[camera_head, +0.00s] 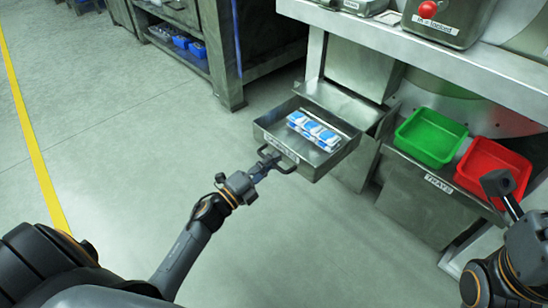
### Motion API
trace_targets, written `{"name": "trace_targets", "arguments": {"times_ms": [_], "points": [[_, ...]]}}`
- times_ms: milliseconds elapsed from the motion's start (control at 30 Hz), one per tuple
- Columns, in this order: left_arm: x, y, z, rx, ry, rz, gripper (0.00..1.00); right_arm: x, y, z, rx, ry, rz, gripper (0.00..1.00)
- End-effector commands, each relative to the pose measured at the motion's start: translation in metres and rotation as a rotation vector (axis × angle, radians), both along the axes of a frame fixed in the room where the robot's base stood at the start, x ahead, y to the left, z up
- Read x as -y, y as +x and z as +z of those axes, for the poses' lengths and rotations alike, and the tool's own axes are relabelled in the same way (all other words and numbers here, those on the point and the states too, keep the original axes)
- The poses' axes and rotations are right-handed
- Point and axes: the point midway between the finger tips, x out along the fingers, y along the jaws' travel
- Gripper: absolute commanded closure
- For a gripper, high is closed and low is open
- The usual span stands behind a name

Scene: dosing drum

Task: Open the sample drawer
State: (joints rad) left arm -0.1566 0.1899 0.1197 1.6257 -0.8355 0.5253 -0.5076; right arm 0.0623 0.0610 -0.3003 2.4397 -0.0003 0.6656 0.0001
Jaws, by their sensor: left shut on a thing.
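The sample drawer (338,155) is a grey metal tray pulled out from the machine, with blue and white packs (314,131) lying in it. Its front carries a label and a dark bar handle (289,170). My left gripper (269,163) is shut on the left part of this handle, at the drawer's front. My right gripper (497,183) is at the right, in front of the red tray; its fingers are too small and dark to read.
A green tray (431,137) and a red tray (493,163) sit on a shelf labelled TRAYS, right of the drawer. A metal counter (440,52) overhangs behind. A rack (232,50) stands at upper left. The floor (130,130) at left is clear.

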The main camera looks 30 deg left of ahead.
Motion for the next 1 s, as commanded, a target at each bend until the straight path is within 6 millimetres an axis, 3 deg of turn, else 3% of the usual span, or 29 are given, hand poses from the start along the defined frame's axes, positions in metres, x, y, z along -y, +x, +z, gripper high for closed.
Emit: {"name": "trace_targets", "arguments": {"times_ms": [133,200,567,733,1000], "points": [[0.0,0.0,-0.002,-0.005,0.002,0.0,1.0,0.0,0.0,0.0,0.0,0.0,0.0,1.0],[0.0,0.0,-0.002,-0.005,0.002,0.0,0.81,0.0,0.0,0.0,0.0,0.0,0.0,1.0],[-0.001,-0.003,-0.002,-0.003,0.0,0.001,0.81,0.0,0.001,0.0,-0.004,0.0,-0.001,1.0],[-0.008,-0.024,-0.007,-0.006,0.0,0.0,0.81,0.0,0.001,0.0,-0.003,0.0,0.0,1.0],[-0.028,-0.077,-0.018,-0.007,0.001,0.001,0.81,0.0,0.001,0.0,-0.002,0.0,0.0,1.0]]}}
